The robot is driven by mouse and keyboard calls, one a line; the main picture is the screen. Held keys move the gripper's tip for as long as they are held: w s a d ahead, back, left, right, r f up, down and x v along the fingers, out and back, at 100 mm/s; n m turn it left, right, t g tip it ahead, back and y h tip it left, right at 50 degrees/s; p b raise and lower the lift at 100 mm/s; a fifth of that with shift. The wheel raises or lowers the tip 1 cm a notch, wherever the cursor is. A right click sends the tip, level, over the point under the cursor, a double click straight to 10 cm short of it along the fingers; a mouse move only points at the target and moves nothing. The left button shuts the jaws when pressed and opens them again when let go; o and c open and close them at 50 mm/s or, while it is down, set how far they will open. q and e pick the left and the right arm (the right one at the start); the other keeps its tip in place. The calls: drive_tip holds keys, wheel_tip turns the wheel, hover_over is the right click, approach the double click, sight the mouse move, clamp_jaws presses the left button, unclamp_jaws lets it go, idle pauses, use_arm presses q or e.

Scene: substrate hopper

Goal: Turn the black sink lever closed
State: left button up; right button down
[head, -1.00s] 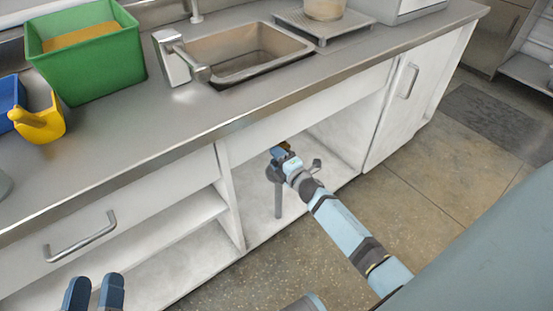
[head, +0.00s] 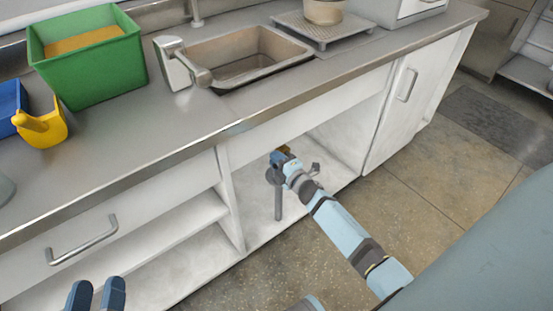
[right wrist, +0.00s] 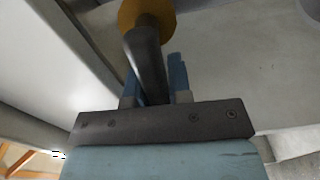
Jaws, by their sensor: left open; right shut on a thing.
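The black lever (right wrist: 147,62) is a dark bar in the right wrist view, running up to a brass-orange valve part (right wrist: 147,12). In the head view the brass part (head: 286,149) shows just past my right gripper (head: 277,157), inside the open cabinet under the sink (head: 240,70). My right gripper's blue fingers (right wrist: 155,85) are shut on the lever, one on each side. The lever is hidden behind the gripper in the head view. My left gripper (head: 96,296) is open and empty at the bottom left, in front of the lower shelves.
A grey pipe (head: 278,203) stands in the cabinet below the gripper. A cabinet wall (head: 232,195) is to its left, a white door (head: 402,100) to its right. The counter edge (head: 300,107) runs above. A green bin (head: 100,65) stands on the counter.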

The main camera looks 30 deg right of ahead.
sight(288, 151)
drive_tip(key=r+m+p, duration=0.1)
drive_tip(key=m+p, duration=0.2)
drive_tip(key=d+r+m+p, duration=0.1)
drive_tip(key=m+p, duration=0.2)
drive_tip(key=m, duration=0.1)
drive_tip(key=d+r+m+p, duration=0.1)
drive_tip(key=r+m+p, duration=0.1)
drive_tip(key=m+p, duration=0.1)
drive_tip(key=shift+w+d+m+p, duration=0.1)
drive_tip(key=shift+d+m+p, duration=0.25)
drive_tip(key=shift+m, duration=0.35)
drive_tip(key=m, duration=0.1)
drive_tip(key=d+m+p, duration=0.1)
drive_tip(key=m, duration=0.1)
drive_tip(key=shift+r, duration=0.15)
drive_tip(key=shift+d+m+p, duration=0.35)
drive_tip(key=shift+m+p, duration=0.15)
drive_tip(key=shift+m, duration=0.4)
use_arm(q)
drive_tip(key=s+a+f+g+y, duration=0.3)
drive_tip(key=a+f+g+y, duration=0.1)
drive_tip(key=f, duration=0.5)
drive_tip(key=shift+s+a+g+y, duration=0.15)
drive_tip(key=shift+a+g+y, duration=0.15)
drive_tip(key=shift+a+g, duration=0.55)
use_arm(e)
drive_tip(key=shift+d+m, duration=0.15)
drive_tip(key=shift+m, duration=0.35)
use_arm(q)
drive_tip(key=shift+d, duration=0.1)
